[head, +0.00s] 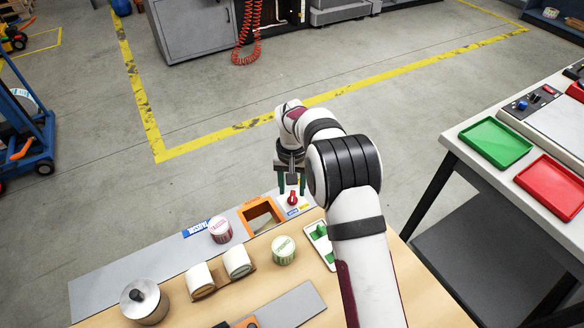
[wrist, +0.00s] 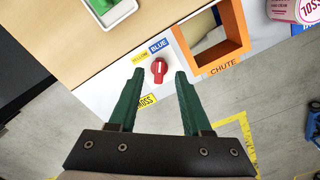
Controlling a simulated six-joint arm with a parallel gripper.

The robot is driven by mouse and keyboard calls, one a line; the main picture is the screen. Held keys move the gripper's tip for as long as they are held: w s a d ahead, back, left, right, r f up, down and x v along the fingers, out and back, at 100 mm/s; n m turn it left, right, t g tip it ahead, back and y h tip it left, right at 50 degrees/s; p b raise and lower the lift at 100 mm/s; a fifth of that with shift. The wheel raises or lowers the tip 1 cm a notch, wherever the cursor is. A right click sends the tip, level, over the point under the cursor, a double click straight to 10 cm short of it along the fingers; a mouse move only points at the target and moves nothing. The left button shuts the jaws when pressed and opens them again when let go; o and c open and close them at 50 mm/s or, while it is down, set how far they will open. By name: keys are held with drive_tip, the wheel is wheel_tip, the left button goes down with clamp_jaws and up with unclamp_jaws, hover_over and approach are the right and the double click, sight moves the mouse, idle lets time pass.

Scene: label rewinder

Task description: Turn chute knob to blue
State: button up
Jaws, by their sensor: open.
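The red chute knob (wrist: 159,71) sits on a white panel beside the orange chute opening (wrist: 222,38). A blue label (wrist: 158,45) and a yellow label (wrist: 140,57) lie just above it in the wrist view; a yellow TOSS label (wrist: 147,102) lies below. I cannot tell for sure which label the knob's pointer faces. My gripper (wrist: 159,74) is open, with its green fingertips either side of the knob and visible gaps to it. In the head view, my gripper (head: 291,187) is over the red knob (head: 292,199), at the bench's far edge.
A tray with green pieces (head: 320,240) lies near my arm. Green tray (head: 494,142) and red tray (head: 549,187) are on the right table.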

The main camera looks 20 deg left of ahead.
sight(292, 200)
wheel_tip(292, 200, up, 11)
drive_tip(key=shift+r, duration=0.15)
drive_tip(key=s+d+r+m+y, duration=0.1)
drive_tip(key=s+d+r+m, duration=0.1)
drive_tip(key=s+d+r, duration=0.45)
drive_tip(key=s+d+r+m, duration=0.2)
drive_tip(key=s+d+r, duration=0.1)
drive_tip(key=s+d, duration=0.6)
drive_tip(key=s+d+f+m, duration=0.1)
drive_tip(key=s+d+f, duration=0.1)
drive_tip(key=s, duration=0.6)
drive_tip(key=s+d+f+m, duration=0.2)
drive_tip(key=s, duration=0.7)
drive_tip(key=shift+s+f+y, duration=0.2)
drive_tip(key=shift+y, duration=0.2)
